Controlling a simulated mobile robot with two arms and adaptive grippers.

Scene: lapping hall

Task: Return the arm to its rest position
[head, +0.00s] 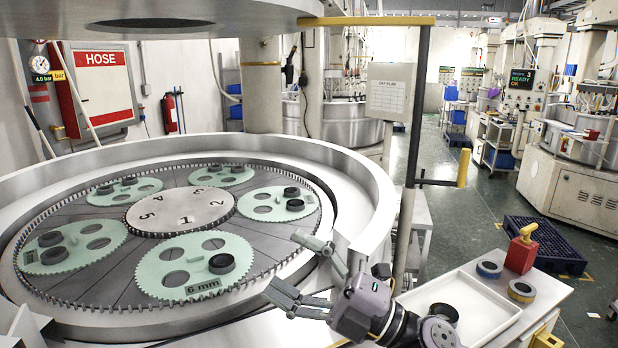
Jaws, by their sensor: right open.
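My right gripper (283,263) reaches in from the lower right, over the near right rim of the round lapping machine (370,200). Its fingers are spread apart with nothing between them. The nearest pale green toothed carrier (160,277), marked "6 mm", lies to the left of the fingertips. A dark ring (222,264) sits on that carrier, apart from the gripper. My left gripper is not in view.
More green carriers with dark rings surround the numbered centre disc (180,209). At right, a white tray (480,300), two rolls of tape (521,291) and a red block (521,256) rest on a table.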

